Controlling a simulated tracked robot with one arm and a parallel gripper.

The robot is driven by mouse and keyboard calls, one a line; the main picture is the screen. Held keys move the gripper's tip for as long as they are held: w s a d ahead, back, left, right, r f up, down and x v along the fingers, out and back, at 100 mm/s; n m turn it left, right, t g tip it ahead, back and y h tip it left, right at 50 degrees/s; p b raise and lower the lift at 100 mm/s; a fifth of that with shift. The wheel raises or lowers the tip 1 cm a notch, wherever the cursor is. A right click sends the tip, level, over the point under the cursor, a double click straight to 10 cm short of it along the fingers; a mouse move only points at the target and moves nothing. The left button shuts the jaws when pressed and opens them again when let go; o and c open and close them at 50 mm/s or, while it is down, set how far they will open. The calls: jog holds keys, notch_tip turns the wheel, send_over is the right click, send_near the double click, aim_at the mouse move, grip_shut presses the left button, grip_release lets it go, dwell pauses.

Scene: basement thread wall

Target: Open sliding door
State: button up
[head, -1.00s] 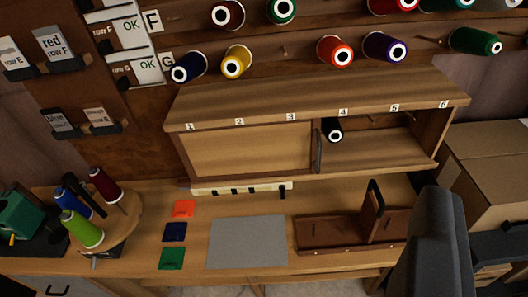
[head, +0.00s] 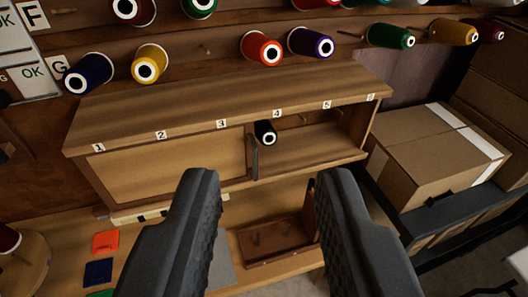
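The sliding door (head: 170,170) is a light wooden panel with a dark frame. It covers the left part of the wooden cabinet (head: 225,105), under labels 1 to 3. Its dark upright handle (head: 254,155) stands at its right edge, below label 4. The right part of the cabinet is uncovered, and a black spool (head: 265,132) lies in it close to the handle. My gripper (head: 262,185) is open and empty. Its two dark fingers are wide apart in front of the cabinet, in the lower middle of the view, with the handle seen above the gap between them.
Thread spools (head: 262,47) sit on pegs on the wall above. A brown wooden holder (head: 270,240) stands on the bench below the cabinet. Cardboard boxes (head: 425,150) stand at the right. Orange and blue squares (head: 105,241) lie on the bench at left.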

jog(key=w+d+f, duration=0.1)
jog(key=w+f, duration=1.4)
jog(key=n+t+y, duration=0.1)
jog(key=t+y, duration=0.1)
send_near(255, 164)
jog(key=shift+w+a+f+b, duration=0.1)
jog(key=shift+w+a+b, duration=0.1)
jog(key=shift+w, duration=1.65)
jog(key=shift+w+a+r+b, duration=0.1)
jog(key=shift+w+a, duration=0.1)
jog(key=shift+w, duration=1.65)
jog(key=shift+w+a+f+b, duration=0.1)
jog(key=shift+w+a+b, duration=0.05)
jog(key=shift+w, duration=1.65)
jog(key=shift+c, duration=0.3)
grip_shut()
